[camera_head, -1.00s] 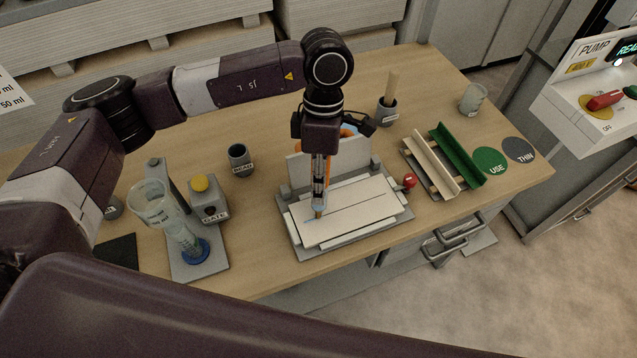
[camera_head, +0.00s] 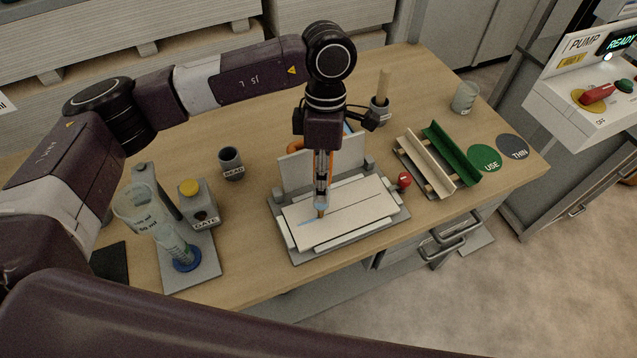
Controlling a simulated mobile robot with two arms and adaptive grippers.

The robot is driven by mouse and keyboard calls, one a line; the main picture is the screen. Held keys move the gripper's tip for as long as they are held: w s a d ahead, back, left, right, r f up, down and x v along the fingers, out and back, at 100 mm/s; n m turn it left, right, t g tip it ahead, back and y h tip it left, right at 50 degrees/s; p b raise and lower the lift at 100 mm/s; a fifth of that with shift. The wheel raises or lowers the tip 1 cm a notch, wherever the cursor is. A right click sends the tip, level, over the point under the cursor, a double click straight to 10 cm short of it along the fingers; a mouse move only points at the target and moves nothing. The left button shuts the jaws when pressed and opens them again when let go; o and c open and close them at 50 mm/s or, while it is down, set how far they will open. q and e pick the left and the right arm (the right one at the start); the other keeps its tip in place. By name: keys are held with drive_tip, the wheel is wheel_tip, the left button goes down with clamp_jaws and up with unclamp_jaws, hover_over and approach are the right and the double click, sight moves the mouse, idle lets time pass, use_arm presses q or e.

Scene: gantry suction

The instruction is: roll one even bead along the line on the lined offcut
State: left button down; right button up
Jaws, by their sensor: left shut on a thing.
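The lined offcut (camera_head: 365,212) is a pale board lying flat in a grey fixture on the bench, with a thin dark line (camera_head: 352,202) running along its length. The tip is at the line, touching or just above the board; I cannot tell which. My right gripper is not in view.
A red knob (camera_head: 404,180) sits at the fixture's right. A cup marked BEAD (camera_head: 231,164), a gate stand (camera_head: 198,203) and a tilted measuring cylinder (camera_head: 160,225) are left. A green channel (camera_head: 452,155), USE disc (camera_head: 484,158) and THIN disc (camera_head: 513,147) are right.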

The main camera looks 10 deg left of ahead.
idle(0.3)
use_arm(q)
drive_tip(key=shift+w+d+b, duration=0.3)
drive_tip(key=shift+d+b, duration=0.1)
drive_tip(key=shift+b, duration=0.05)
drive_tip(key=shift+w+d+f+b, duration=0.1)
drive_tip(key=shift+w+d+b, duration=0.05)
drive_tip(key=shift+d+b, duration=0.2)
drive_tip(key=shift+w, duration=0.1)
drive_tip(key=shift+d, duration=0.1)
idle(0.4)
drive_tip(key=shift+w+d+b, duration=0.3)
drive_tip(key=shift+d+b, duration=0.1)
drive_tip(key=shift+b, duration=0.1)
drive_tip(key=shift+w+d+b, duration=0.25)
drive_tip(key=shift+d+b, duration=0.1)
drive_tip(key=shift+d, duration=0.05)
